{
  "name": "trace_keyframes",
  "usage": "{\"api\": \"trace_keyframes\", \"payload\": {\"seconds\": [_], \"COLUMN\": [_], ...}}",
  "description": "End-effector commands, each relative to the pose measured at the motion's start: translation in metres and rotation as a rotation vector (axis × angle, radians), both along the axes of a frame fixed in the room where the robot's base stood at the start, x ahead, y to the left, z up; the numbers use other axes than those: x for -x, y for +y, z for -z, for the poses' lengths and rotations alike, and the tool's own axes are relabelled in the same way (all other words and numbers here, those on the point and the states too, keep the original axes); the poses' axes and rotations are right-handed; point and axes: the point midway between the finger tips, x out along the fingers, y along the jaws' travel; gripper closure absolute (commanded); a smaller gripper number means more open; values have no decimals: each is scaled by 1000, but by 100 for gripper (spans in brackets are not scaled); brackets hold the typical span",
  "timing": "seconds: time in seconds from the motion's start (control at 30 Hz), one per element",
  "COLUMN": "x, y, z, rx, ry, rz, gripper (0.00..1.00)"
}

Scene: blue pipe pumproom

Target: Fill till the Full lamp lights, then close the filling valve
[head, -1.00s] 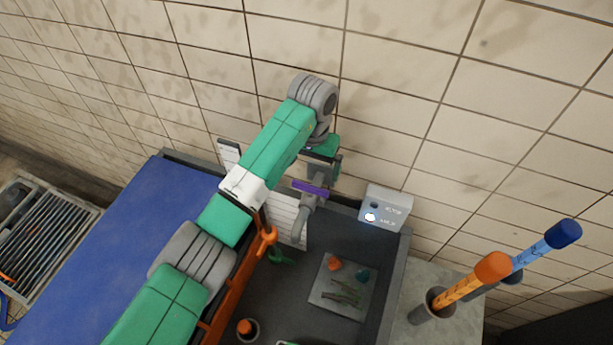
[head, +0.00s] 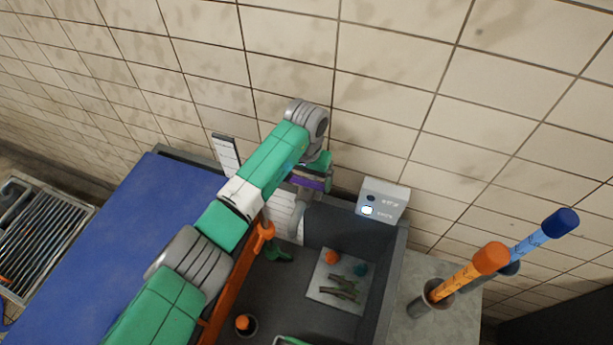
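A grey lamp box (head: 383,200) stands at the back edge of the dark tray, against the tiled wall. Its lower lamp (head: 367,211) glows white and its upper lamp (head: 371,198) is dark; the small labels are too blurred to read. A purple lever (head: 307,183) sits above a grey pipe (head: 299,218) left of the box; which valve it belongs to is not readable. My gripper (head: 318,172) is right at the purple lever, partly covering it. Whether it touches the lever, and its finger opening, cannot be made out.
The dark tray (head: 285,300) holds a plate (head: 322,292) with small pieces and an orange-topped cup (head: 245,325). An orange bar (head: 226,300) runs along its left side. Orange and blue-capped tubes (head: 470,273) stand at right. A blue surface (head: 130,215) lies left.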

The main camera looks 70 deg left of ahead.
Motion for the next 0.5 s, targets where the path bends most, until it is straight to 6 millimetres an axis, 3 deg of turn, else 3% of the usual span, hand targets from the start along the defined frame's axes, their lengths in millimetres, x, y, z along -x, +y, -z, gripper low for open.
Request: {"api": "trace_keyframes", "payload": {"seconds": [0.03, 0.1, 0.5], "x": [0, 0, 0], "y": [0, 0, 0], "z": [0, 0, -2], "rx": [-1, -1, 1], "ry": [1, 1, 1], "rz": [0, 0, 90], "gripper": [18, 28, 28]}}
